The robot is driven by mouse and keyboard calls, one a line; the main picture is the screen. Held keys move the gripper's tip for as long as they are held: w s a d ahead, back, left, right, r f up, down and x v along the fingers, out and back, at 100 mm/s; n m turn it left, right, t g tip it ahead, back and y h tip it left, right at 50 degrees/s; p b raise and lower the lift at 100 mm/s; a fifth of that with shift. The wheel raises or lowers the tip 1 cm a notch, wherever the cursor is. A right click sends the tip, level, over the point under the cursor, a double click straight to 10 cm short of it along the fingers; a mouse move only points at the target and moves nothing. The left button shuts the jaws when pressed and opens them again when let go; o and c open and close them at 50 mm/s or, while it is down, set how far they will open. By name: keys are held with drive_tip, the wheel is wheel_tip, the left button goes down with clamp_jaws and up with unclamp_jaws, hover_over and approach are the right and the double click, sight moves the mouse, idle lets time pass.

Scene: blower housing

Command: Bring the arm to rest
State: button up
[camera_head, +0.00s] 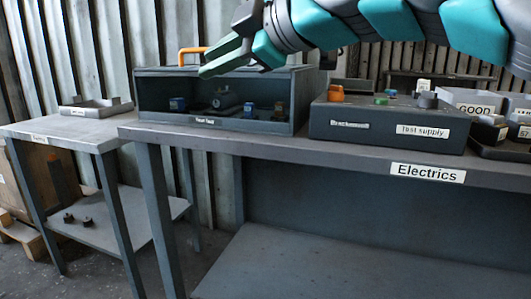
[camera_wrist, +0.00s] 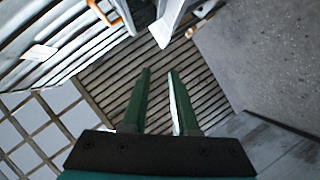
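My arm reaches in from the upper right in the head view, with teal and grey links. My gripper (camera_head: 204,63) has green fingers that point left, in front of the top of the open-fronted grey box (camera_head: 165,118) on the Electrics bench. The wrist view also shows my gripper (camera_wrist: 159,71), with its two fingers apart and nothing between them. I cannot tell from the head view how much space there is between the fingers and the box.
The Electrics bench (camera_head: 285,147) carries the box with an orange handle (camera_head: 190,52), a Test supply unit (camera_head: 390,123) and a tray marked GOOD (camera_head: 474,105). A lower side table (camera_head: 60,130) holds a shallow grey tray (camera_head: 97,106). A corrugated wall stands behind.

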drive_tip(key=s+d+f+m+g+h+p, duration=0.15)
drive_tip(key=d+f+m+h, duration=0.25)
drive_tip(key=f, duration=0.9)
drive_tip(key=s+d+f+m+g+h+p, duration=0.1)
drive_tip(key=s+d+f+m+g+h, duration=0.3)
drive_tip(key=f, duration=0.8)
drive_tip(key=s+d+f+m+g+h, duration=0.1)
drive_tip(key=s+d+f+m+g, duration=0.1)
drive_tip(key=s+d+f+m, duration=0.4)
drive_tip(key=s+d+f+m+g+h+p, duration=0.1)
drive_tip(key=s+d+f+m+g+h, duration=0.1)
drive_tip(key=s+d+f+m, duration=0.5)
drive_tip(key=s+d+f+g, duration=0.1)
drive_tip(key=s+f, duration=0.4)
drive_tip(key=f, duration=0.2)
drive_tip(key=shift+g, duration=0.35)
